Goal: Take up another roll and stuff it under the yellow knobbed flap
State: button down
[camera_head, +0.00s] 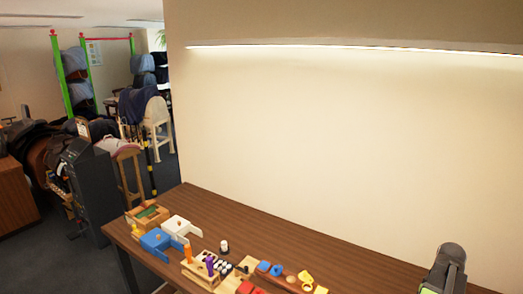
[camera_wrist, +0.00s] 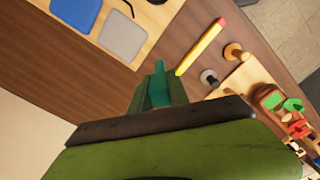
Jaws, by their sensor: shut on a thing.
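My gripper (camera_wrist: 157,98) is at the lower middle of the wrist view, with its olive-green body filling the bottom. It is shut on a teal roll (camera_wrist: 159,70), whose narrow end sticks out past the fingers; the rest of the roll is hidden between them. In the head view, a dark grey part of my arm stands at the lower right, and the fingers do not show. An upright orange roll (camera_head: 187,253) and a purple one (camera_head: 210,265) stand near the table's front. A yellow piece (camera_head: 305,278) lies farther right; I cannot tell whether it is the knobbed flap.
The brown table (camera_head: 290,243) holds a blue box (camera_head: 157,243), a white box (camera_head: 175,227) and a wooden tray (camera_head: 138,221). The wrist view shows a yellow bar (camera_wrist: 202,46) with a red end and a wooden knob (camera_wrist: 234,52). The table's back strip is clear before the wall.

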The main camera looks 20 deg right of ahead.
notch_tip(320, 180, up, 3)
jog(key=shift+r+p, duration=0.1)
jog(key=shift+p, duration=0.9)
notch_tip(320, 180, down, 8)
jog(key=b, duration=0.8)
